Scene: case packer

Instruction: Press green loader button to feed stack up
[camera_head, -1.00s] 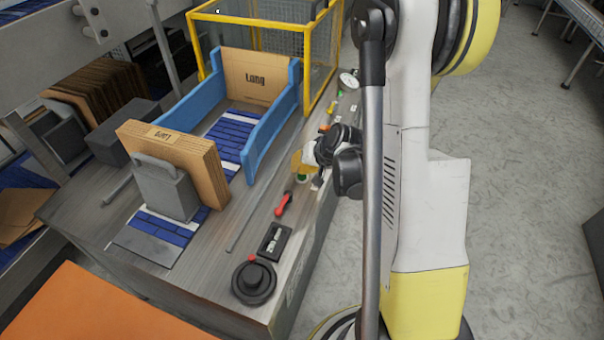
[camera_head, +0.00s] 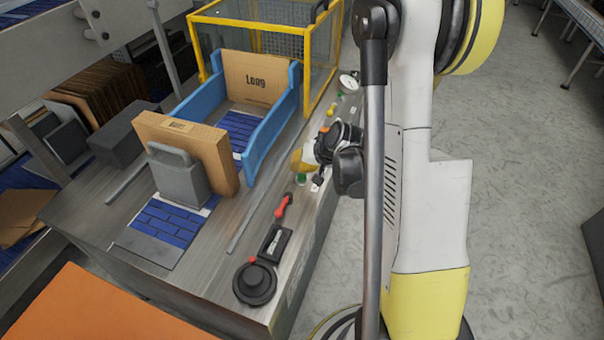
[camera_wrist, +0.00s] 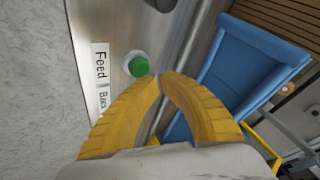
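The green loader button (camera_wrist: 139,66) sits in a pale round collar beside a white label reading "Feed" (camera_wrist: 100,65). In the head view the button (camera_head: 301,178) is a small green spot on the machine's right edge. My gripper (camera_wrist: 160,77) has its yellow fingertips together, with nothing between them. The tips are close beside the button, and I cannot tell whether they touch it. In the head view my gripper (camera_head: 297,163) is just above the button. The cardboard stack (camera_head: 218,158) stands upright on the blue belt, with a grey pusher block (camera_head: 180,182) behind it.
Blue side guides (camera_head: 268,130) hold a carton marked "Long" (camera_head: 255,82) ahead of the stack. A yellow-framed cage (camera_head: 262,22) stands beyond. A red-handled lever (camera_head: 283,205) and a black knob (camera_head: 254,284) lie nearer along the same edge. The floor at right is open.

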